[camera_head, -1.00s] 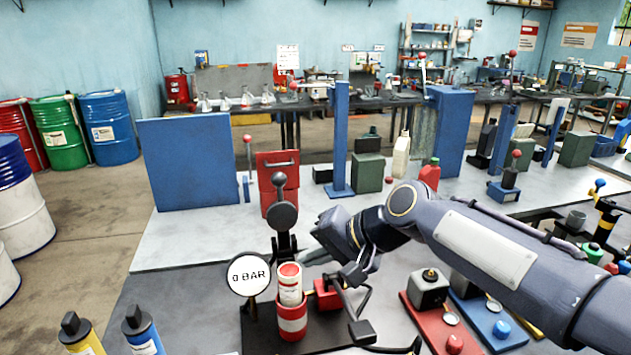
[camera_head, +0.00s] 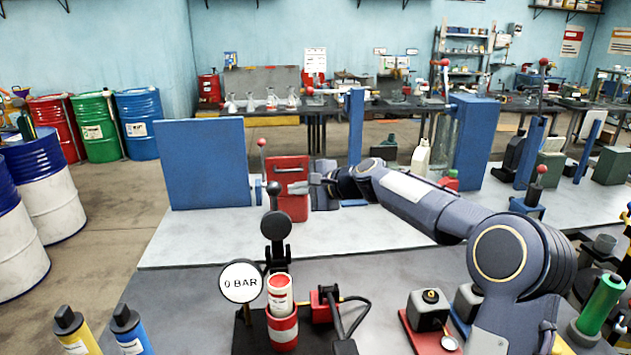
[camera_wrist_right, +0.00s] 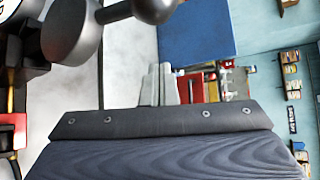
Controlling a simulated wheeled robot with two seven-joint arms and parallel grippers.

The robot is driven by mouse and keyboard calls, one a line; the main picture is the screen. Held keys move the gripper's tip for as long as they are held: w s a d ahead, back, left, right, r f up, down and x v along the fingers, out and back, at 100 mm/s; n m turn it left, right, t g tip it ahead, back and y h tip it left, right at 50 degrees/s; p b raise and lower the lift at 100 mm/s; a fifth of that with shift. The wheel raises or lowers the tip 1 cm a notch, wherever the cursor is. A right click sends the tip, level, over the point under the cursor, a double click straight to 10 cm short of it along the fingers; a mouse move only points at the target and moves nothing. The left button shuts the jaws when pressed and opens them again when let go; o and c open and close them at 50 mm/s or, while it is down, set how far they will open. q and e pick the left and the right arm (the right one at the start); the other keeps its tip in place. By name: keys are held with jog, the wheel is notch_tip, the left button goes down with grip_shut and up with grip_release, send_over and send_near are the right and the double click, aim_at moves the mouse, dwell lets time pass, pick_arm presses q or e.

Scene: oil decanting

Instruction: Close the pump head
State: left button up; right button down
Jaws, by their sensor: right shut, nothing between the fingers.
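The pump head appears to be the black piece with a round disc (camera_head: 276,225) and a ball knob, standing upright behind the gauge marked 0 BAR (camera_head: 240,281). In the right wrist view its dark disc and ball (camera_wrist_right: 75,30) fill the top left. My left gripper is out of view.
A red box (camera_head: 289,172) and a blue panel (camera_head: 206,163) stand on the pale bench (camera_head: 205,235) behind. A red block with a black hose (camera_head: 322,304) sits right of the cartridge. Yellow (camera_head: 72,330) and blue bottles (camera_head: 131,332) stand front left.

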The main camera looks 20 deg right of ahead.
aim_at(275, 210)
jog(key=a, duration=0.1)
jog(key=s+a+r, duration=0.1)
jog(key=a+p, duration=0.1)
jog(key=shift+s+r, duration=0.25)
jog(key=shift+s, duration=0.15)
jog(key=shift+s, duration=0.1)
